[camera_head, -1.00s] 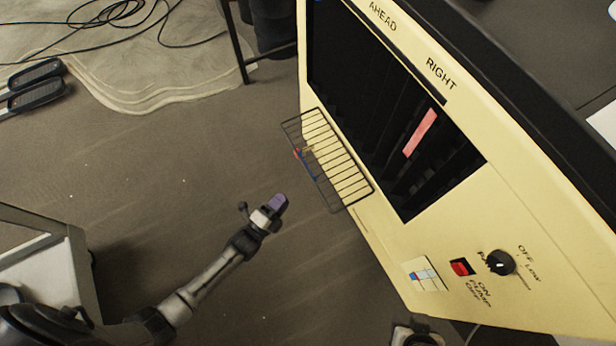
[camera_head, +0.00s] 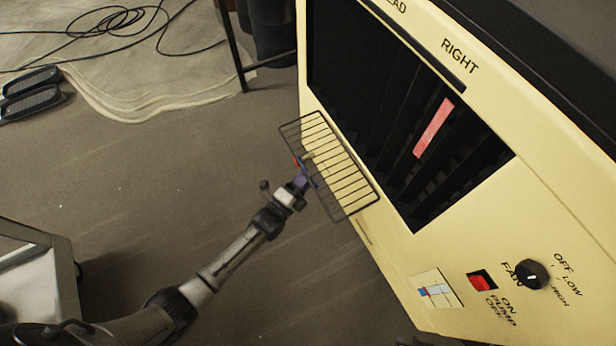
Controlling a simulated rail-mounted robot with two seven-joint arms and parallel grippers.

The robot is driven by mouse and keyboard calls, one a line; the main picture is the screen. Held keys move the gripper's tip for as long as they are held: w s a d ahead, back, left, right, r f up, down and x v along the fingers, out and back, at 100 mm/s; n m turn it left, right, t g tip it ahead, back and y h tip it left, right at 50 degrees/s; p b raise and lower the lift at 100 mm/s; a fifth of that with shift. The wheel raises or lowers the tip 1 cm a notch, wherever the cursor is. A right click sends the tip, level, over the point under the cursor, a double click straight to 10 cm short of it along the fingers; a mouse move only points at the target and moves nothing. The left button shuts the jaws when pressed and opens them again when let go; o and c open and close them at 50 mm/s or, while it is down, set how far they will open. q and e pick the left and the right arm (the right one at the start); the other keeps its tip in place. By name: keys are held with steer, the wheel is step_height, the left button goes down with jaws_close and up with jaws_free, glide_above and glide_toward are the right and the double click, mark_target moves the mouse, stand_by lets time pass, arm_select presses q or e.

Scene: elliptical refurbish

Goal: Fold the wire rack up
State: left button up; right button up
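The wire rack (camera_head: 345,185) is a dark wire grid that sticks out from the front of the cream machine, below its dark opening. Small red and blue items and a pale piece show on the rack's left part. My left gripper (camera_head: 301,182) has a purple tip and is at the rack's outer left edge, overlapping it in the picture. I cannot tell whether it touches the rack, and its fingers are too small to tell open from shut. My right gripper is not in view.
The cream machine (camera_head: 400,255) fills the right side, with a dark slatted opening (camera_head: 400,110), a black knob (camera_head: 531,275) and a red switch (camera_head: 482,281). A grey cart (camera_head: 62,265) stands at lower left. Cables (camera_head: 120,22) lie at upper left. Floor between is clear.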

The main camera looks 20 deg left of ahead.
arm_select(q)
steer(key=shift+x, duration=0.9)
jaws_close()
